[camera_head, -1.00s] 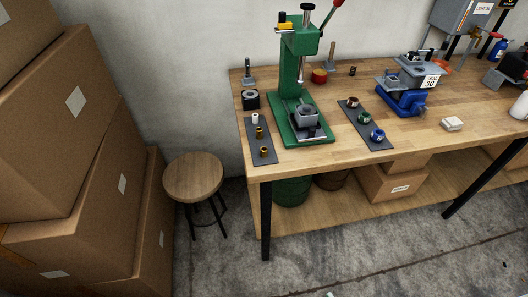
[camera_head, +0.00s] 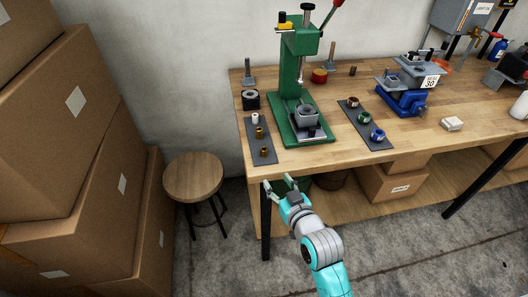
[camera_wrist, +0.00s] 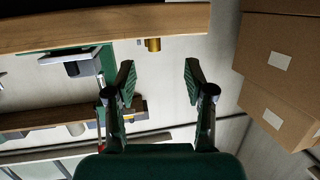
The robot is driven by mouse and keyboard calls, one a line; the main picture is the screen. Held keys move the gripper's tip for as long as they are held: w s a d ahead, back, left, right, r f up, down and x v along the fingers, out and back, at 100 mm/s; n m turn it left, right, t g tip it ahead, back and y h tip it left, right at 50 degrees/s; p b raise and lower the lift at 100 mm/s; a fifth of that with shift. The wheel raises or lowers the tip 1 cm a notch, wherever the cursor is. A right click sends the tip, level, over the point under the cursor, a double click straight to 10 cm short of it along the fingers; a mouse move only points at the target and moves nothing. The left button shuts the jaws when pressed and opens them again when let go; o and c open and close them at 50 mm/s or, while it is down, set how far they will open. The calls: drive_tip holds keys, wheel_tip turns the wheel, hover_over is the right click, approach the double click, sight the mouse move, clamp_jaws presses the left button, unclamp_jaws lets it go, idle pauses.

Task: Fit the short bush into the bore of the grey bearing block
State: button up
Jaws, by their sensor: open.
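The grey bearing block (camera_head: 307,117) sits on the base of the green press, its dark bore facing up. On the left dark mat (camera_head: 262,142) stand a white bush (camera_head: 255,118) and two brass bushes, one in the middle (camera_head: 260,133) and one nearest the front (camera_head: 264,152). I cannot tell for sure which is the short bush. My gripper (camera_head: 279,182) is open and empty, in front of the bench edge and below the left mat. In the wrist view its two fingers (camera_wrist: 158,78) are spread, and a brass bush (camera_wrist: 153,45) shows beyond them at the bench edge.
The green press (camera_head: 291,70) rises behind the block. A dark block (camera_head: 250,99) with a hole stands left of it. Another mat (camera_head: 361,128) holds brown, green and blue bushes. A stool (camera_head: 193,177) and stacked cartons (camera_head: 90,150) stand left. Bare wood separates the mats from the bench front.

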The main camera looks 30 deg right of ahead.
sight(265, 151)
drive_tip(key=r+x, duration=0.1)
drive_tip(key=x, duration=0.3)
drive_tip(key=d+r+x, duration=0.1)
drive_tip(key=x, duration=0.4)
drive_tip(key=r+x, duration=0.1)
drive_tip(key=x, duration=0.3)
drive_tip(key=shift+w+d, duration=0.2)
drive_tip(key=shift+w, duration=0.35)
drive_tip(key=shift+c, duration=0.3)
clamp_jaws()
